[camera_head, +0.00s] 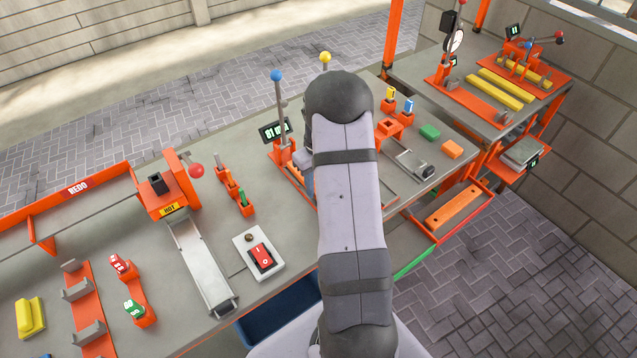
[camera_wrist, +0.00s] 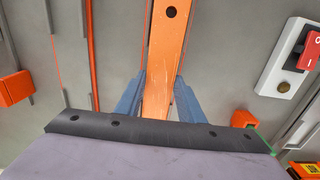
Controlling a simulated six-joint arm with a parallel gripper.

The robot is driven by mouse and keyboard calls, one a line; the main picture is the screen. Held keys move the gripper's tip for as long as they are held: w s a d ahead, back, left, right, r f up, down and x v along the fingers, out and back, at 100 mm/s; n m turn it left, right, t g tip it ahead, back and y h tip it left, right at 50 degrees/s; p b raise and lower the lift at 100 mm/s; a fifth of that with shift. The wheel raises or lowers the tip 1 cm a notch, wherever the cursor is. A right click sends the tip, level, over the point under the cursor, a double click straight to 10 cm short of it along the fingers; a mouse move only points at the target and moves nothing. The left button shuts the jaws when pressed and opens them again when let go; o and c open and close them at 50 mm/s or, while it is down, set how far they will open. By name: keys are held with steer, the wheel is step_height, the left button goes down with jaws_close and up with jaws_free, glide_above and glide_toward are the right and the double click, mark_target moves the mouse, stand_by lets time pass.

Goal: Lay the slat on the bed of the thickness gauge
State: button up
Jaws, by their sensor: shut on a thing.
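In the wrist view, my gripper (camera_wrist: 158,100) has its two blue-grey fingers closed on either side of an orange slat (camera_wrist: 167,50) with a dark hole near its far end. The slat runs away from the wrist, above the grey bench; I cannot tell how high it is.
A lever device with a digital display (camera_head: 274,131) stands just left of my arm. The rocker switch box (camera_head: 259,252) and metal chute (camera_head: 202,268) are further left. Yellow bars (camera_head: 500,88) lie on the back right table. An orange piece (camera_head: 453,205) lies in a low tray.

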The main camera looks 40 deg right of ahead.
steer(key=shift+f, duration=0.4)
steer(key=o, duration=1.3)
steer(key=shift+o, duration=0.2)
steer(key=shift+r+b, duration=1.35)
steer(key=shift+r, duration=2.4)
